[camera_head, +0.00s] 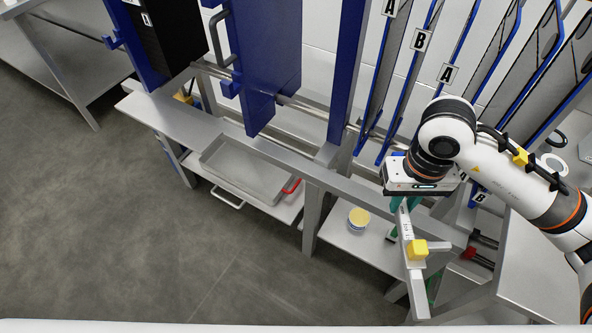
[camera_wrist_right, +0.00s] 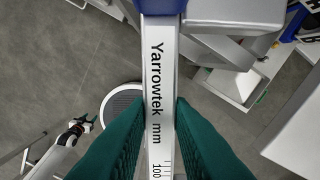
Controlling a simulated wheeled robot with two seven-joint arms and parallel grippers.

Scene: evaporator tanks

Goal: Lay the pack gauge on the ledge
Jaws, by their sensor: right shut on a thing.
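The pack gauge (camera_head: 406,226) is a pale, ruler-like bar with a yellow block (camera_head: 417,250) on it. In the right wrist view the gauge (camera_wrist_right: 161,70) reads "Yarrowtek mm". My right gripper (camera_head: 398,218) is shut on the gauge, with green fingers on both sides of it, and holds it above the front of the steel frame. The steel ledge (camera_head: 290,160) runs along the front of the plate rack, left of the gauge. Small in the right wrist view is what looks like my left gripper (camera_wrist_right: 80,128); its jaws are too small to judge.
A shallow steel tray (camera_head: 245,172) with a red handle and a yellow-topped tub (camera_head: 358,218) sit on the shelf below the ledge. Blue-edged lettered plates (camera_head: 402,85) hang behind. A steel table (camera_head: 535,265) stands at right. Open floor lies to the front left.

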